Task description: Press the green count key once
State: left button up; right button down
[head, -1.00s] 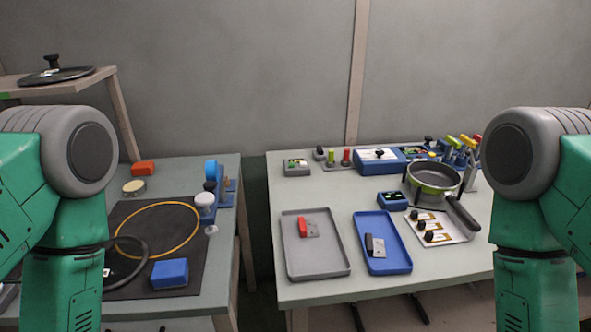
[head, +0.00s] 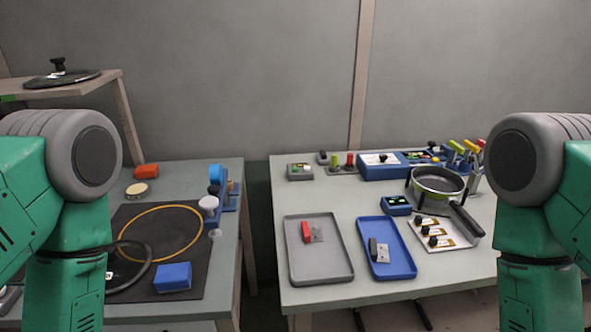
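A small grey box (head: 300,172) with a green part on its top stands at the back left of the right table. A small blue box (head: 396,206) with green marks on a dark face stands in front of the pan. I cannot tell at this size which of these carries the green count key. My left arm shows at the left edge and my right arm at the right edge, both hanging down. Both grippers are outside the picture.
The right table holds a grey tray (head: 320,276), a blue tray (head: 399,270), a pan (head: 438,180) and a blue panel box (head: 378,172). A dark mat (head: 150,218) lies on the left table. A gap separates the tables.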

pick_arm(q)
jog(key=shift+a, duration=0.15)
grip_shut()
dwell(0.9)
